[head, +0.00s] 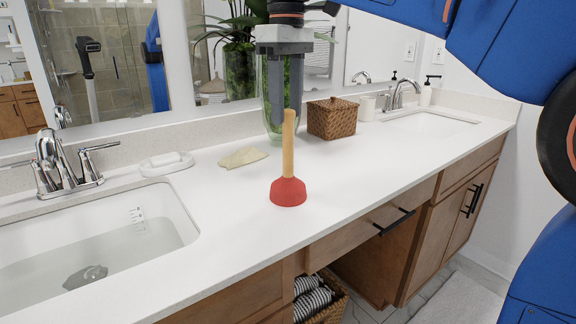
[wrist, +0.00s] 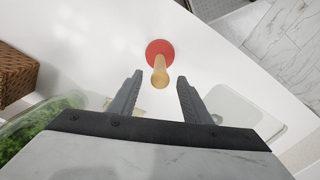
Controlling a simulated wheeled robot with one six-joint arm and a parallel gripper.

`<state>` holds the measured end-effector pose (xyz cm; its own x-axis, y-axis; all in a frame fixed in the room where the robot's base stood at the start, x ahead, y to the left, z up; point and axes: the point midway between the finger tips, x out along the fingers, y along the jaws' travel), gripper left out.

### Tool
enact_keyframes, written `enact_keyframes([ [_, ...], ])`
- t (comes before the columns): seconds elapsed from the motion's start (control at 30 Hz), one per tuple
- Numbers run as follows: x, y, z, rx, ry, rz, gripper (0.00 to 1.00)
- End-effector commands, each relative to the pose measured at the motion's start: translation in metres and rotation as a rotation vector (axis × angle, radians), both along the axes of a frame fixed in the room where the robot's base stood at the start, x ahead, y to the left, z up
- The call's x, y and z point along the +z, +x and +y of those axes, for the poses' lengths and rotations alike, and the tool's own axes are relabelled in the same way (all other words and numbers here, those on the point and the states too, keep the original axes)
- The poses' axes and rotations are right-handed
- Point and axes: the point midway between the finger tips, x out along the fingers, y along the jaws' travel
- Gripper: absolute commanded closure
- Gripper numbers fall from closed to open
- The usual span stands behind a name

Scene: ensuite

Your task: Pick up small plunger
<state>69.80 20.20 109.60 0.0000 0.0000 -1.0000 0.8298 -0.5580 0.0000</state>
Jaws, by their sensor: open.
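The small plunger (head: 288,165) stands upright on the white counter, with a red rubber cup down and a light wooden handle up. In the wrist view the plunger (wrist: 160,64) shows from above, its handle top nearest the camera and its red cup beyond. My gripper (head: 287,112) points down above the counter, near the top of the handle. In the wrist view its two fingers (wrist: 158,88) are apart, with the handle top just beyond the line between the tips. Nothing is held.
A glass vase with a plant (head: 270,105) stands close behind my gripper. A woven box (head: 331,118) is to the right, a folded cloth (head: 243,157) and a soap dish (head: 166,164) to the left. A sink (head: 90,245) holds water. The counter (head: 370,165) right of the plunger is clear.

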Motion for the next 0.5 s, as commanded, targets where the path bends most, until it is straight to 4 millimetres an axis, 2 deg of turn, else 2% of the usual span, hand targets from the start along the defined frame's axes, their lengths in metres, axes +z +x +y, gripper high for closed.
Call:
enact_keyframes([
  [0.2,-0.036,-0.001,-0.001,0.000,-0.001,0.002,0.56],
  [0.5,-0.056,0.000,-0.001,-0.001,0.000,0.000,0.56],
])
